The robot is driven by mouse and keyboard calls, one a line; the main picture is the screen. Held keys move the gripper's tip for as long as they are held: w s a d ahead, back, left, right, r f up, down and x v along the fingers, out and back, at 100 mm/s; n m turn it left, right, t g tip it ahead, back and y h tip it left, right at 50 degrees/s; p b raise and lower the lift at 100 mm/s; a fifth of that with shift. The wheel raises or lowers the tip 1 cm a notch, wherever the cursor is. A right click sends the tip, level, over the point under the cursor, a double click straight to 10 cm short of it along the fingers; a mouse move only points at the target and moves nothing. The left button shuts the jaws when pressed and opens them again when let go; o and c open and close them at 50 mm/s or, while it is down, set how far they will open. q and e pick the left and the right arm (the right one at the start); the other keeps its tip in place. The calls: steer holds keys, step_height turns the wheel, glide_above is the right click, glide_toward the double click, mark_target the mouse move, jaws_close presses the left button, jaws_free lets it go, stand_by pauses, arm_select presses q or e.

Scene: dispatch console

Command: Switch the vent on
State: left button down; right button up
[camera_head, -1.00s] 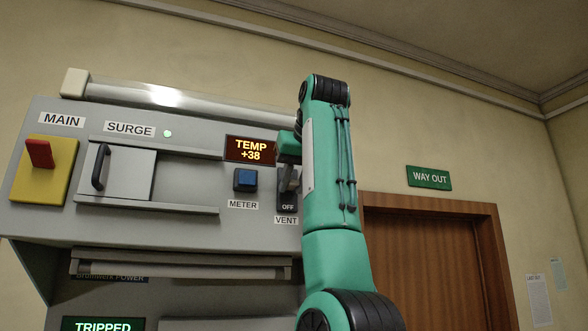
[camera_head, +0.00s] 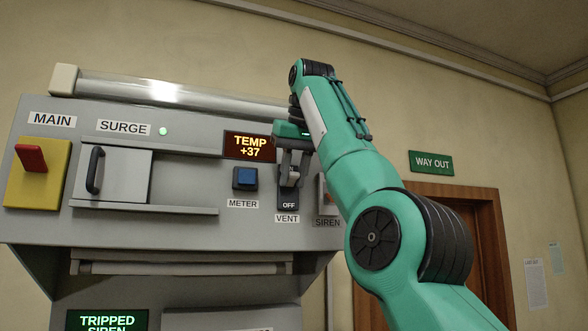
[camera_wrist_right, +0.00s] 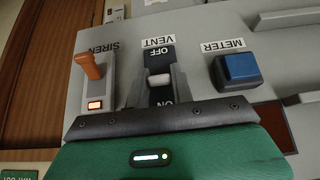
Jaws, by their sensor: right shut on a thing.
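The vent switch (camera_head: 288,201) is a dark plate on the grey console, with OFF at its lower end in the head view. The wrist view sees it inverted: the vent switch (camera_wrist_right: 159,80) has a pale lever tip between the words OFF and ON. My right gripper (camera_head: 291,174) is at the switch, its fingers shut on the lever and hiding the plate's upper part in the head view. The lever's exact angle is hard to tell. My left gripper is not in view.
Left of the vent is the blue METER button (camera_head: 245,179); right is the SIREN switch (camera_wrist_right: 91,68) with an orange lever and lit lamp. The TEMP display (camera_head: 249,147) reads +37. A lower display (camera_head: 106,321) reads TRIPPED SIREN. A SURGE cover (camera_head: 122,175) and red MAIN lever (camera_head: 31,158) stand further left.

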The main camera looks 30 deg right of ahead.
steer(key=shift+r, duration=0.1)
steer(key=o, duration=1)
